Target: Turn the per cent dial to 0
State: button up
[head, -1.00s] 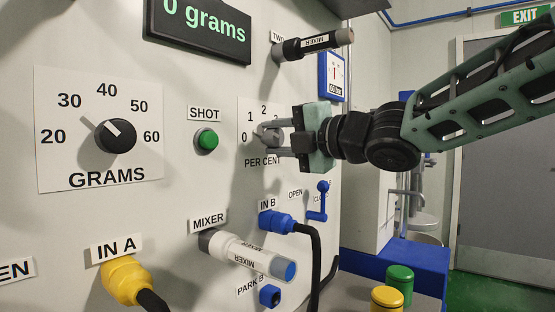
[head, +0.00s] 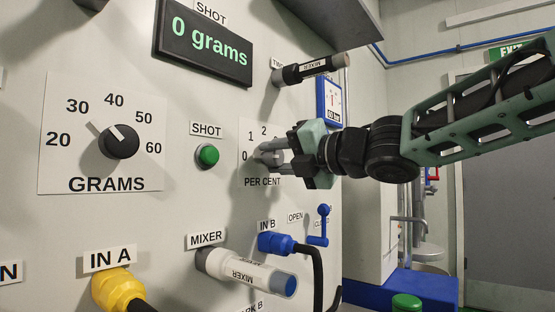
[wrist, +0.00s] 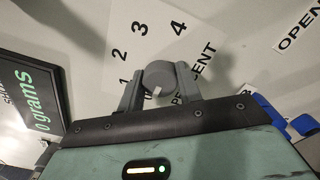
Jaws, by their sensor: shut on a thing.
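The per cent dial (head: 264,150) is a small grey knob on the white panel, above its PER CENT label. In the wrist view the dial (wrist: 158,73) has a white mark at its lower edge, pointing down in the picture, away from the 3 and 4. My gripper (head: 270,157) reaches in from the right and is shut on the dial. In the wrist view my gripper (wrist: 160,82) has one finger on each side of the knob.
The grams dial (head: 119,142) and the green SHOT button (head: 207,155) are to the left. The blue IN B plug (head: 275,243) and blue lever (head: 320,226) are below. The display (head: 205,45) reads 0 grams.

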jog(key=o, duration=1)
jog(key=p+v, duration=0.6)
jog(key=v, duration=1.1)
jog(key=shift+s+d, duration=0.15)
jog(key=shift+f, duration=0.1)
